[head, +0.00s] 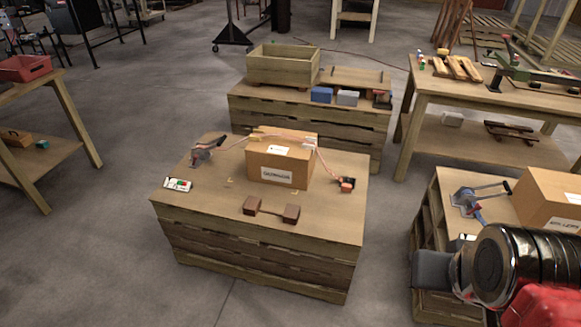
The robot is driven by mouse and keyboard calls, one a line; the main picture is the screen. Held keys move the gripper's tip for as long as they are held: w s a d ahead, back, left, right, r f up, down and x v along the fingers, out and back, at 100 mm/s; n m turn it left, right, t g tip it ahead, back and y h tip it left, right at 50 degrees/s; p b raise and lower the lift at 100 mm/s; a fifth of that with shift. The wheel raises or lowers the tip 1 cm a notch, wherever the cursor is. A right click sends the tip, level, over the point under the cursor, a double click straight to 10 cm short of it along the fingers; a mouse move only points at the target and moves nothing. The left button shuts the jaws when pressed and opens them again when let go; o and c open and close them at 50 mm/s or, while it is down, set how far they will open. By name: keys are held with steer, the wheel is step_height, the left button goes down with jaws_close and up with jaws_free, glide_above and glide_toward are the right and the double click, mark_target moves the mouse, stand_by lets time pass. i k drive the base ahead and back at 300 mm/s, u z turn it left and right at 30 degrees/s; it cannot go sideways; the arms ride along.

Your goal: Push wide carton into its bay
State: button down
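One brown carton (280,166) with white labels stands upright on a plywood-topped pallet stack (215,222) in the middle. Small yellowish marks (231,181) show on the top beside it. A second brown carton (551,198) with a white label stands on a wooden stand at the right, partly cut off by the picture edge. I cannot tell which one is the wide carton, and no bay is clearly readable. My gripper is not identifiable in view; a dark round arm link of mine fills the lower right and hides part of the right stand.
Floor is clear left of the stack.

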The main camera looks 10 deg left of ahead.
mark_target(281, 161)
steer(key=u, duration=1.5)
steer(key=i, duration=1.5)
steer(key=u, duration=0.05)
